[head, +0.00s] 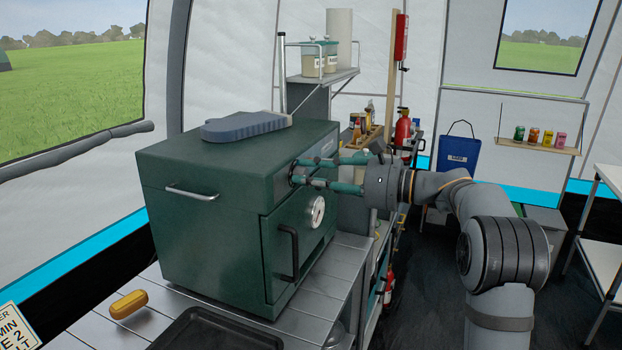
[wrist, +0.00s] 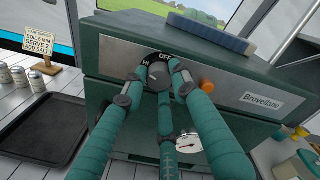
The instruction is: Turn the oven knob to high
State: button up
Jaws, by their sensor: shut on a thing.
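The oven (head: 205,215) is a dark green box on a slatted metal counter; its front also shows in the wrist view (wrist: 255,70). The oven knob (wrist: 157,76) is dark and round, on the silver front panel, with "OFF" above it and "HI" at its upper left. My gripper (head: 297,173) reaches the panel from the right. In the wrist view its teal fingers (wrist: 156,82) are shut on the knob from both sides. The fingers cover much of the knob, and I cannot tell which mark it points to.
An orange round part (wrist: 207,86) sits on the panel right of the knob. A white gauge (head: 317,211) and a black door handle (head: 290,253) are below. A blue-grey mitt-shaped item (head: 243,126) lies on the oven. A dark tray (head: 215,332) is on the counter in front.

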jog(key=shift+f, duration=0.1)
jog(key=o, duration=1.1)
jog(key=shift+o, duration=0.2)
jog(key=shift+d, duration=0.1)
jog(key=v, duration=1.1)
jog(key=shift+d, duration=0.4)
jog(key=shift+s, duration=0.1)
jog(key=x, duration=1.1)
jog(key=shift+a, duration=0.4)
jog(key=shift+w+a+p, duration=0.15)
jog(key=shift+w+p, duration=0.05)
jog(key=shift+p, duration=0.2)
jog(key=shift+m, duration=0.3)
